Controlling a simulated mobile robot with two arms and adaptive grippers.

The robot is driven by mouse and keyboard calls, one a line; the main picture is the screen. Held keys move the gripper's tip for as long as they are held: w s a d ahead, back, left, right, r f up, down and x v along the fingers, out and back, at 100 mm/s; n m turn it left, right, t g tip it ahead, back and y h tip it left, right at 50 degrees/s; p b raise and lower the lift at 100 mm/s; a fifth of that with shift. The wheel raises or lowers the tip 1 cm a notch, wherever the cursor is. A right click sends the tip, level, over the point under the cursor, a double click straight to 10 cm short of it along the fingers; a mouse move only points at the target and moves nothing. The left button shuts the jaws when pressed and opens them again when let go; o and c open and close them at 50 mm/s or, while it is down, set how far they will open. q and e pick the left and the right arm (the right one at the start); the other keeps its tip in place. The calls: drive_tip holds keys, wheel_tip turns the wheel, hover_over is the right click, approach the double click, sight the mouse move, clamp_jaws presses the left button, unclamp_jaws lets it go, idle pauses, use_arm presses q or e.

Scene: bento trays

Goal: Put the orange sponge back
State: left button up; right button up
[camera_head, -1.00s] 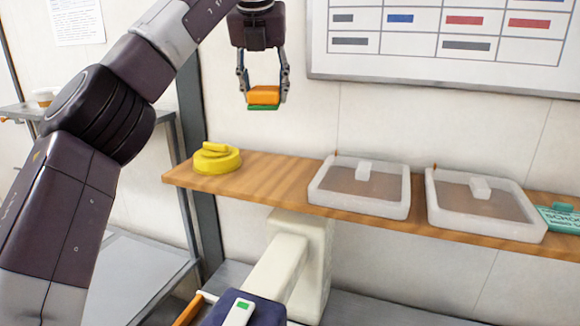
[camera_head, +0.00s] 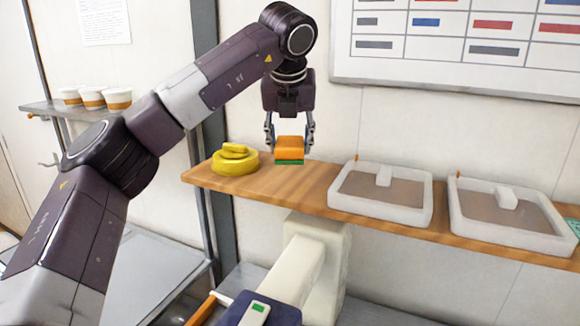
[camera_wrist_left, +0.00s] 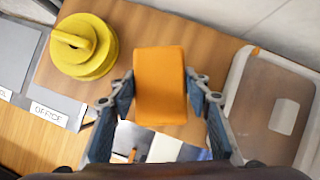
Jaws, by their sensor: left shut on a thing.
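The orange sponge (camera_head: 289,146) with a green underside is between the fingers of my left gripper (camera_head: 289,143), which is shut on it. It is held over the wooden shelf (camera_head: 265,185), between the yellow round object and the nearer white-rimmed tray. I cannot tell whether its underside touches the shelf. In the left wrist view the sponge (camera_wrist_left: 160,85) fills the space between the two fingers (camera_wrist_left: 160,95). My right gripper is not in view.
A yellow round object with a handle (camera_head: 235,162) stands on the shelf's left end. Two lidded trays (camera_head: 381,215) (camera_head: 515,241) stand to the right. A whiteboard (camera_head: 345,68) hangs behind. Cups (camera_head: 92,100) stand on a rack at left. Bare shelf lies around the sponge.

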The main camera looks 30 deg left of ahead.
sight(290, 181)
use_arm(q)
drive_tip(key=shift+f, duration=0.95)
wheel_tip(290, 181, down, 3)
drive_tip(key=shift+f+p, duration=0.1)
drive_tip(key=shift+p, duration=0.5)
drive_tip(key=shift+f, duration=0.45)
drive_tip(key=o, duration=1)
drive_tip(key=shift+o, duration=0.2)
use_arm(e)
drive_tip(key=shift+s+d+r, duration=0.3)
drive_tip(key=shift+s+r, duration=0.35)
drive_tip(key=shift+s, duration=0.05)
use_arm(q)
drive_tip(key=shift+d+r, duration=0.1)
drive_tip(key=shift+r, duration=0.15)
drive_tip(key=b+v, duration=0.3)
drive_tip(key=v, duration=0.7)
drive_tip(key=shift+s+r, duration=0.2)
drive_tip(key=shift+s+d+r, duration=0.1)
drive_tip(key=shift+s+r, duration=0.1)
drive_tip(key=shift+r, duration=0.25)
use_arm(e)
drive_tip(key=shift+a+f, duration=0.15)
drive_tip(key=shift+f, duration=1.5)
